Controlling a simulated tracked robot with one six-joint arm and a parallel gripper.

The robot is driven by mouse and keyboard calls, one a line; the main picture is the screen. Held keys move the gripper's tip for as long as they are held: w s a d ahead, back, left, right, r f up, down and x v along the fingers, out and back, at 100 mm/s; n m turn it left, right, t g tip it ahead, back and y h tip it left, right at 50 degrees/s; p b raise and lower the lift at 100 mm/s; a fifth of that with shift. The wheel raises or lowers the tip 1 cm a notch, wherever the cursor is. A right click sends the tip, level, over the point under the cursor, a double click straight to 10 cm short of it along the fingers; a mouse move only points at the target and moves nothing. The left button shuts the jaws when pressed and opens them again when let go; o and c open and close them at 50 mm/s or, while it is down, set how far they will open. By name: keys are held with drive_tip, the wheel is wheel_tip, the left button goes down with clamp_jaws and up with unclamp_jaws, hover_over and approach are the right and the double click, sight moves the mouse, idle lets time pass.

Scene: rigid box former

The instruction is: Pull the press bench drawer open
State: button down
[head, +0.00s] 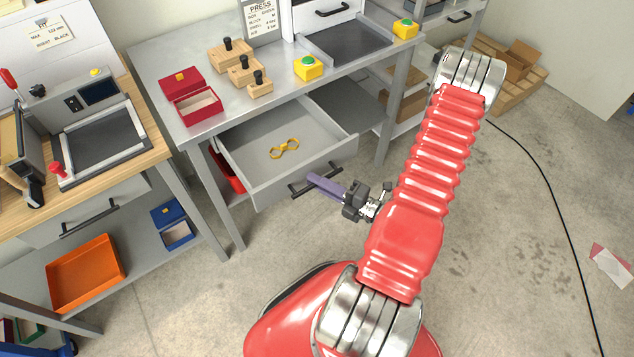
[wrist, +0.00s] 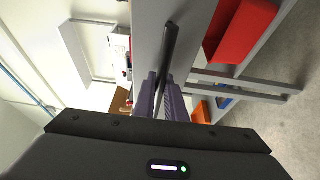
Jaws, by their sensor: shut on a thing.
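The press bench drawer (head: 262,182) is grey and stands pulled out from under the grey bench top, its inside open to view. A yellow figure-eight-shaped item (head: 284,149) lies on its floor. The black bar handle (head: 316,181) is on the drawer's front. In the wrist view the handle (wrist: 170,40) runs between the ribbed purple fingers (wrist: 163,95).
The bench top (head: 208,117) above holds red boxes, wooden blocks with black knobs and yellow-green buttons. A wooden workbench (head: 150,150) stands at left, with an orange tray (head: 85,272) below. The floor in front of the drawer is clear around my arm.

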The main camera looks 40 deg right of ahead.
drive_tip(key=c, duration=1.8)
unclamp_jaws()
drive_tip(key=shift+f, duration=0.1)
drive_tip(key=shift+v, duration=6.85)
